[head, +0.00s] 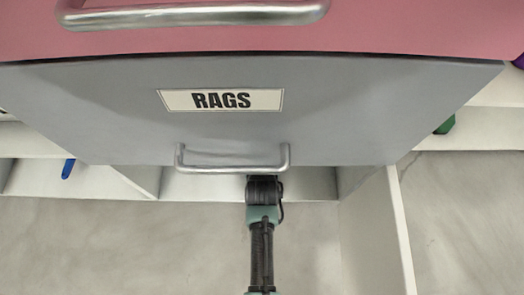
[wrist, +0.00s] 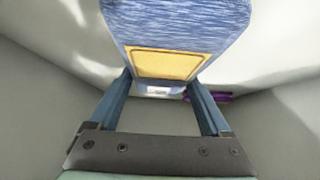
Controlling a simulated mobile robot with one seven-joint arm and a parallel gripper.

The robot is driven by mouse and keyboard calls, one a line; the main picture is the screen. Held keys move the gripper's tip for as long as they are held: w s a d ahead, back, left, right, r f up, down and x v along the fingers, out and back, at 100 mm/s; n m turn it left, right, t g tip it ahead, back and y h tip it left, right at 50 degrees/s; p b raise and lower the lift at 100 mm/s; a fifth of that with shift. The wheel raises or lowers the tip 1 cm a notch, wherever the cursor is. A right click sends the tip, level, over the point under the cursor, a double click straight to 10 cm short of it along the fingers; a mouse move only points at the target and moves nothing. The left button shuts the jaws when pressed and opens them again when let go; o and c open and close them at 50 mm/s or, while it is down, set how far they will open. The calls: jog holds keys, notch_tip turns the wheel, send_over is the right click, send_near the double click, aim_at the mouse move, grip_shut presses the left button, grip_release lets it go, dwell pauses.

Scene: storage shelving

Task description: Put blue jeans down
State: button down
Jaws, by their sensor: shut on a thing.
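The blue jeans (wrist: 178,25) show in the wrist view as a streaky blue denim piece with a yellow patch facing me. My gripper (wrist: 159,80) is shut on the jeans, with one finger on each side of the lower part. In the head view my arm runs up from the bottom and goes out of sight beneath the grey RAGS drawer. The gripper's fingers and the jeans are hidden there. Whether the jeans touch a surface cannot be told.
The grey RAGS drawer (head: 225,130) with its metal handle (head: 232,167) overhangs my arm, below a pink drawer (head: 420,28). White shelf dividers (head: 400,225) stand beside it. A blue item (head: 68,168) and a green item (head: 445,125) lie at the sides. A purple item (wrist: 222,97) lies beyond my right finger.

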jog(key=shift+f+b, duration=0.4)
jog(key=shift+f, duration=0.1)
jog(key=shift+c, duration=0.2)
grip_release()
jog(key=shift+o, duration=0.2)
jog(key=shift+f, duration=0.1)
jog(key=p+v, duration=0.9)
jog(key=v, duration=0.3)
jog(key=shift+w, duration=0.15)
jog(key=shift+s+r+p, duration=0.4)
jog(key=shift+s+p, duration=0.1)
